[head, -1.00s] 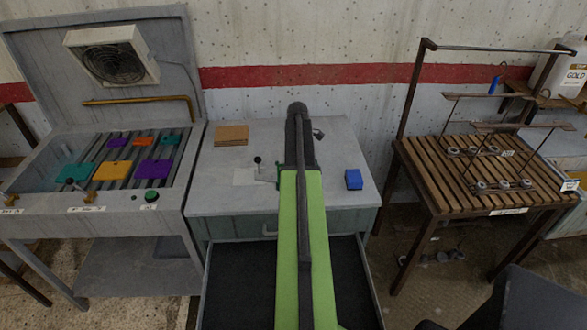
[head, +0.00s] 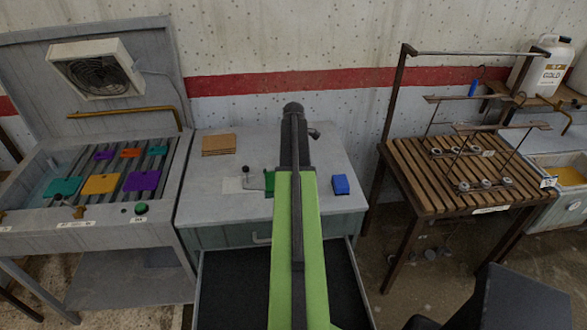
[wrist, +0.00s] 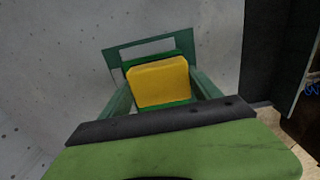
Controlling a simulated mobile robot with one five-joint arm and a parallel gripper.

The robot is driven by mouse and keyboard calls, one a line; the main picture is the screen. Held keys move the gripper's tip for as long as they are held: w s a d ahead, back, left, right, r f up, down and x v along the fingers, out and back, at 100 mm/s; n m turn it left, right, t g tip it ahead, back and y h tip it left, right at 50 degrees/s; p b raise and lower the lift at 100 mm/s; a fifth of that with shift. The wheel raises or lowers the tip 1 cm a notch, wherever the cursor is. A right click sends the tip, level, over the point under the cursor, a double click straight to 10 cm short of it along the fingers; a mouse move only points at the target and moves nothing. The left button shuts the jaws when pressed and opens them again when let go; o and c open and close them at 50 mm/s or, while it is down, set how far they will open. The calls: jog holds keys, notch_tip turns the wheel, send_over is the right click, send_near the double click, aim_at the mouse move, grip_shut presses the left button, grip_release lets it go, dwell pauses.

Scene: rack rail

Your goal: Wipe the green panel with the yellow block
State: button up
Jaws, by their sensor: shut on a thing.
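The yellow block (wrist: 159,83) sits between the two teal fingers of my gripper (wrist: 157,88) in the wrist view. The gripper is shut on it. Bright green shows around the block's edges; I cannot tell what it belongs to. A teal frame with a pale slot (wrist: 150,48) lies just beyond the block. In the head view my green and black arm reaches over the grey cabinet top and hides the gripper and block. A small green piece (head: 269,183) shows beside the arm; I cannot tell if it is the green panel.
Coloured plates, including a teal one (head: 64,187), lie in the grey bench tray at left. A blue block (head: 340,185) and brown pad (head: 219,144) lie on the cabinet top (head: 211,169). Below is an open drawer (head: 232,290). A slatted rack table (head: 421,181) stands right.

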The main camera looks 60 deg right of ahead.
jog(key=shift+r+p, duration=0.9)
jog(key=shift+r, duration=0.5)
notch_tip(320, 180, up, 3)
jog(key=p, duration=0.3)
jog(key=shift+r, duration=0.15)
